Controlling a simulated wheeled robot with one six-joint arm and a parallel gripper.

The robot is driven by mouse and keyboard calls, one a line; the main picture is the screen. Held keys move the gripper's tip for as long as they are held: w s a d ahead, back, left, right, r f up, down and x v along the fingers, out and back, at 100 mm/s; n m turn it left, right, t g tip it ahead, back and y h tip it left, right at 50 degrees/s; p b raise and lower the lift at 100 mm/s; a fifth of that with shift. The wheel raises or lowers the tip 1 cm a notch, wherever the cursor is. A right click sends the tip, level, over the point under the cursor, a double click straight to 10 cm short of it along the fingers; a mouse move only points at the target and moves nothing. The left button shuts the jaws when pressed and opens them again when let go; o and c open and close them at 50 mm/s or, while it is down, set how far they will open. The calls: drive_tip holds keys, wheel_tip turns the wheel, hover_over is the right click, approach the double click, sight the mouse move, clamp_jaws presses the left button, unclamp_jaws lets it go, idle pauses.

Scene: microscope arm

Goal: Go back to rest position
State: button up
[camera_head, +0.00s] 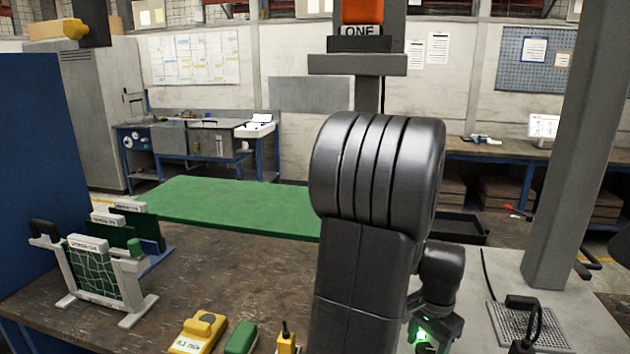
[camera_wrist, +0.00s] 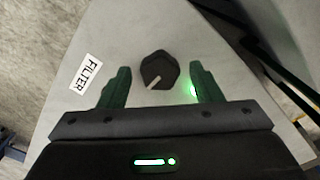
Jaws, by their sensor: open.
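My gripper (camera_wrist: 157,88) is open in the wrist view, its two green fingers apart with nothing between them in their grasp. A black knob (camera_wrist: 159,71) with a white pointer line shows beyond and between the fingertips, on a light grey panel (camera_wrist: 150,30). I cannot tell how far the fingertips are from the knob.
The brown workbench (camera_head: 245,275) holds a white rack with a green grid panel (camera_head: 92,270), a yellow device (camera_head: 198,332) and a green block (camera_head: 241,338). A green mat (camera_head: 235,205) lies behind. A grey post (camera_head: 572,150) and a perforated plate (camera_head: 525,322) stand at right.

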wheel_tip(320, 180, up, 14)
wheel_tip(320, 180, down, 14)
drive_tip(key=shift+r, duration=0.1)
drive_tip(key=n, duration=0.4)
drive_tip(key=n+p, duration=0.1)
drive_tip(key=n, duration=0.3)
drive_tip(key=shift+n, duration=0.4)
drive_tip(key=n, duration=0.4)
drive_tip(key=shift+p, duration=0.3)
drive_tip(key=shift+n+p, duration=0.35)
drive_tip(key=shift+n, duration=2.15)
